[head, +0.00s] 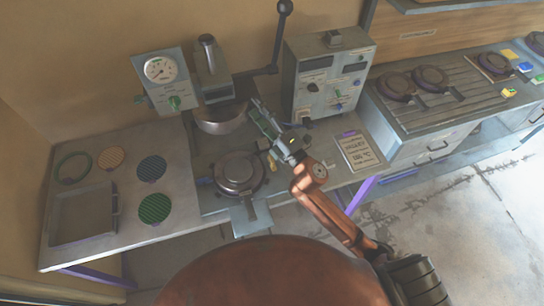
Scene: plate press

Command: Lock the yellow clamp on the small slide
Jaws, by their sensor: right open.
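My right gripper (260,115) reaches in from the lower right, with its fingers pointing up and left past the round plate mould (239,172). It is open, and I see nothing between its fingers. The dark round mould sits on a flat metal slide (250,214) below the press head (221,117). A small yellow piece (273,162), which looks like the yellow clamp, shows at the right side of the mould, just below my gripper. It is too small and partly covered to tell whether it is locked. My left gripper is not in view.
A control box (317,87) stands behind my right gripper, and a gauge panel (161,80) is at the left. Several coloured discs and a shallow tray (82,216) lie on the left bench. A printed card (357,152) lies right of my arm. More round moulds (430,78) sit at right.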

